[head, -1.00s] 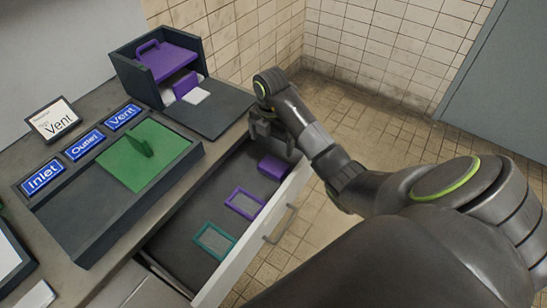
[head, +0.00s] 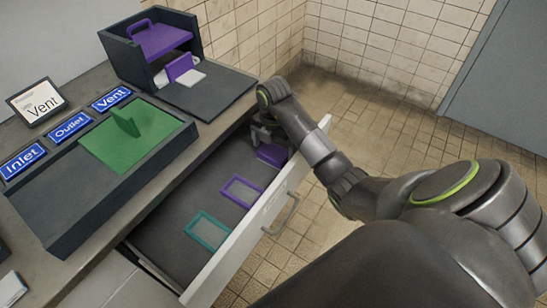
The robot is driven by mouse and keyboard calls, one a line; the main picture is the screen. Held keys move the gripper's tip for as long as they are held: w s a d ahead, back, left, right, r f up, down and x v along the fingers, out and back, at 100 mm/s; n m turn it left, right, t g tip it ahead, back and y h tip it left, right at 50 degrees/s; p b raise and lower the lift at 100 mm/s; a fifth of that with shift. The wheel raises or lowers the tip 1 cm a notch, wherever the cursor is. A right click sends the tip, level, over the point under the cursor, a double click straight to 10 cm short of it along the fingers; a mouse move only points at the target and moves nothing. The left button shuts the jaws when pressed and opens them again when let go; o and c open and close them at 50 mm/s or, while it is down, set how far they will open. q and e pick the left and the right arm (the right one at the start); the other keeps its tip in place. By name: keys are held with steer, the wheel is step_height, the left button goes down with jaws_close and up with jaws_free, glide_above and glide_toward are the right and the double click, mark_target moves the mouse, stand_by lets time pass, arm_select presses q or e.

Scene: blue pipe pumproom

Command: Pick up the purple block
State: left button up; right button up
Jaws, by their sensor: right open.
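The purple block (head: 272,155) lies in the open drawer, near its far right end. My right gripper (head: 264,142) points down into the drawer, just above and beside the block, and is open. Its fingertips are partly hidden, so I cannot tell whether they touch the block. My left gripper is not in view.
The drawer (head: 240,245) also holds a purple frame (head: 240,191) and a teal frame (head: 208,231). Tiled floor lies beyond.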

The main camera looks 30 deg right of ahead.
mark_target(273, 151)
steer(key=shift+f, duration=1.15)
steer(key=c, duration=0.9)
steer(key=shift+c, duration=0.2)
step_height(273, 151, up, 6)
steer(key=shift+w+f+p, duration=0.1)
steer(key=shift+p, duration=0.25)
step_height(273, 151, up, 2)
steer(key=p, duration=0.2)
steer(key=shift+p, duration=0.3)
steer(key=shift+r+p, duration=1.05)
steer(key=shift+r, duration=0.1)
steer(key=o, duration=0.3)
steer(key=shift+c, duration=0.9)
